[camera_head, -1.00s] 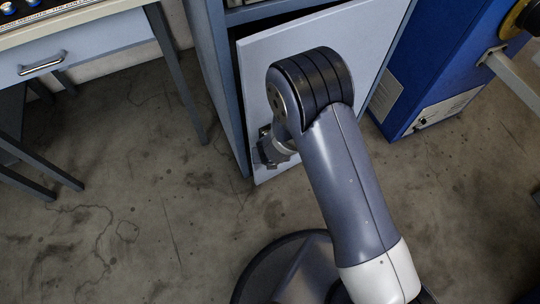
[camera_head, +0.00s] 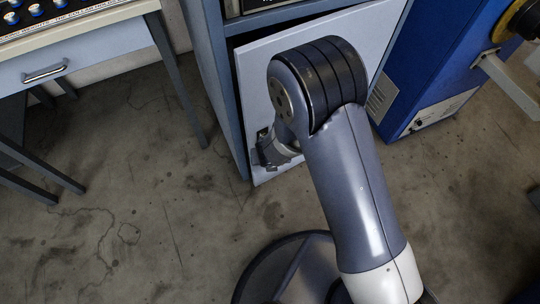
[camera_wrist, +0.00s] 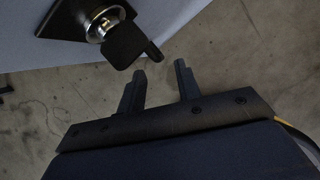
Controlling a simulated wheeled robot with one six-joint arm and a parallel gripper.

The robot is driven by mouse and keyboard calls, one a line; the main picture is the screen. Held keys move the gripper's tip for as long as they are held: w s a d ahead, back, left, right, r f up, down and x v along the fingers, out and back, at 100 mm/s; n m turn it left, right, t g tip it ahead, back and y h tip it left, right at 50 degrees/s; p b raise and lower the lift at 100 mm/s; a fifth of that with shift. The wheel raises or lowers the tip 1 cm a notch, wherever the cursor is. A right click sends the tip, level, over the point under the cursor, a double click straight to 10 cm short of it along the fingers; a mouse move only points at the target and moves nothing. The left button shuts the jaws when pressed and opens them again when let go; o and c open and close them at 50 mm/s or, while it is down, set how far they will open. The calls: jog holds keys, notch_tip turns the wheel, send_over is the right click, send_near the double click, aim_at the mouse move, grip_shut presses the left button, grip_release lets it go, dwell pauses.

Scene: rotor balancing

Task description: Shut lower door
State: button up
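The lower door (camera_head: 252,90) is a pale grey-blue panel on the blue-grey cabinet (camera_head: 209,62). It stands slightly ajar, with a dark gap along its left edge and top. My arm hides much of its middle. In the wrist view the door (camera_wrist: 30,58) fills the top left, with a lock (camera_wrist: 97,27) on a dark plate and a dark key (camera_wrist: 128,45) in it. My gripper (camera_wrist: 160,72) is open and empty, its two fingers apart just below the key. In the head view my gripper (camera_head: 268,152) is by the door's lower left edge; contact cannot be told.
A workbench with a drawer (camera_head: 60,62) stands at the left. A blue machine (camera_head: 440,65) with a yellow-black round part stands right of the cabinet. The concrete floor (camera_head: 130,200) in front is clear.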

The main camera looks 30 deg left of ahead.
aim_at(253, 92)
jog(key=p+v, duration=0.1)
jog(key=v, duration=0.3)
jog(key=shift+s+d+r, duration=0.1)
jog(key=shift+r, duration=0.25)
jog(key=shift+c, duration=0.4)
jog(key=shift+d, duration=0.3)
jog(key=shift+c, duration=0.8)
jog(key=w+d+n+t, duration=0.1)
jog(key=d, duration=0.2)
jog(key=w+d+r+n+t+h, duration=0.1)
jog(key=w+d+n, duration=0.1)
jog(key=d, duration=0.1)
jog(key=w+d+r+n+t+h, duration=0.1)
jog(key=w+d+n, duration=0.1)
jog(key=shift+w+d+r+t, duration=0.1)
jog(key=shift+d+t, duration=0.3)
grip_shut()
notch_tip(253, 92, up, 5)
jog(key=w+d+n+t+y, duration=0.1)
jog(key=w+d+n+t, duration=0.2)
jog(key=n, duration=0.2)
jog(key=s+a+r+n+g+y, duration=0.2)
jog(key=s+a+r+n+y, duration=0.2)
jog(key=s+r+n+y, duration=0.95)
jog(key=shift+m+y, duration=0.25)
jog(key=shift+y, duration=0.1)
jog(key=x, duration=1.4)
jog(key=shift+w+a+r+p, duration=0.15)
jog(key=shift+w+a+p, duration=0.1)
jog(key=shift+p, duration=0.15)
